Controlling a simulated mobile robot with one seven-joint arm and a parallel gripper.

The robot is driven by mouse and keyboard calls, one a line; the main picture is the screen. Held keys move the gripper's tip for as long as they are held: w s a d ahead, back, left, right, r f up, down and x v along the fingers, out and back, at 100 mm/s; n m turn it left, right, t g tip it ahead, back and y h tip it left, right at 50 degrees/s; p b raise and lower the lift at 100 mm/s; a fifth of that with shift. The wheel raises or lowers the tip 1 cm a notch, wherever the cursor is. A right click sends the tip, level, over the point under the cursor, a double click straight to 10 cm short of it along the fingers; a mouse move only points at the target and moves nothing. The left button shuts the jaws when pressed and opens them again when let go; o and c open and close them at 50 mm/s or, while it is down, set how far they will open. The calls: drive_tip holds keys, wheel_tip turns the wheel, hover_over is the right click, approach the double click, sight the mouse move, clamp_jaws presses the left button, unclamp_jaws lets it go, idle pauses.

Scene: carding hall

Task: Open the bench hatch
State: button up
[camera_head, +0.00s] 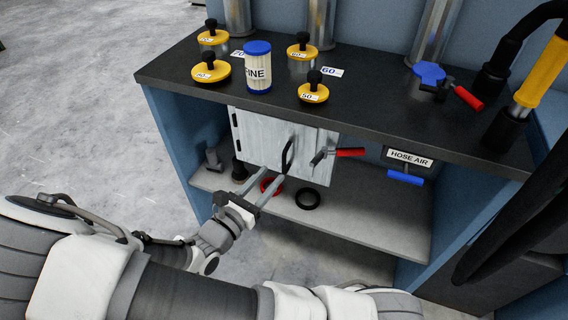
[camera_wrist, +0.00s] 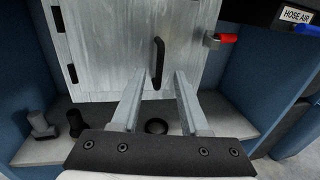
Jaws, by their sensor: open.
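The bench hatch (camera_head: 262,141) is a pale grey panel under the black bench top, with dark hinges on its left edge; it looks shut. Its black bar handle (camera_head: 288,155) stands upright near the right side, and it also shows in the wrist view (camera_wrist: 158,63). A red-handled lever (camera_head: 336,154) sits just right of the handle, seen too in the wrist view (camera_wrist: 222,38). My gripper (camera_head: 266,174) is open and empty in front of the hatch. In the wrist view its fingers (camera_wrist: 156,78) point at the hatch, with the handle between them in the picture; contact cannot be told.
Yellow-lidded jars (camera_head: 303,51) and a blue-capped "FINE" filter (camera_head: 258,70) stand on the bench top (camera_head: 370,105). A blue lever (camera_head: 405,177) under the HOSE AIR label is at right. The lower shelf (camera_head: 350,215) holds a red ring and a black ring (camera_head: 307,198).

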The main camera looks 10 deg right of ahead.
sight(283, 162)
drive_tip(key=b+x, duration=0.1)
drive_tip(key=x, duration=0.6)
drive_tip(key=shift+d+b, duration=0.1)
drive_tip(key=shift+b, duration=0.2)
clamp_jaws()
idle(1.0)
